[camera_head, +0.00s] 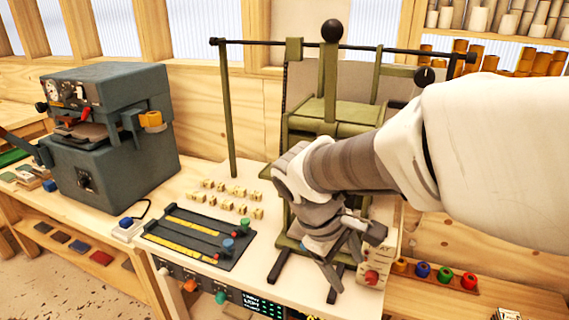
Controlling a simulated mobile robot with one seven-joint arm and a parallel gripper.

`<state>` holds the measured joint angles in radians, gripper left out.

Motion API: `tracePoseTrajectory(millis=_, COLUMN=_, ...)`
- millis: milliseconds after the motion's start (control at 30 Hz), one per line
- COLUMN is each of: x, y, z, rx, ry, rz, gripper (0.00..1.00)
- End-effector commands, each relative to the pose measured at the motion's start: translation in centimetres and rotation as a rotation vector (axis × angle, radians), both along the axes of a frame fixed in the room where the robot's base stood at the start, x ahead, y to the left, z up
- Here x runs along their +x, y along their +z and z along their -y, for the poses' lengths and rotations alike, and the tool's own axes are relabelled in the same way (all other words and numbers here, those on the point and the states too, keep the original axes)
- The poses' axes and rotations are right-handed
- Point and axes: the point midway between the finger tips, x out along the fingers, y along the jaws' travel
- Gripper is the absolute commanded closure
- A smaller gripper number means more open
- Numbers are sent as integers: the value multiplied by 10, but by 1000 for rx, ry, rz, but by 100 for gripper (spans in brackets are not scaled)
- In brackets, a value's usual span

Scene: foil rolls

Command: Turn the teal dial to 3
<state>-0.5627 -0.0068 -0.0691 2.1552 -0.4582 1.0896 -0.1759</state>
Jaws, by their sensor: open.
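The teal dial (221,297) sits low on the front panel of the workbench, near the bottom edge of the head view. Its pointer and any numbers around it are too small to read. An orange dial (190,285) is to its left on the same panel, and a dark display with green text (262,304) is to its right. My gripper (350,262) is open and points downward in front of the green press, to the right of the teal dial and above it in the picture. It is apart from the dial, with nothing seen between its fingers.
A black slider plate (190,240) with blue and green knobs lies on the bench (240,262) above the dials. Small lettered blocks (228,190) lie behind it. The green press (330,125) stands behind my arm. A grey machine (110,130) stands left. Coloured rolls (445,275) sit right.

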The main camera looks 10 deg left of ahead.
Motion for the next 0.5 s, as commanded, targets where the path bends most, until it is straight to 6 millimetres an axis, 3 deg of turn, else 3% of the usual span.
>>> tracePoseTrajectory(millis=33, x=6, y=-14, z=-11, rx=-47, ry=57, rz=-24, gripper=32)
tracePoseTrajectory(millis=500, x=43, y=-104, z=-109, rx=-502, ry=550, rz=-150, gripper=32)
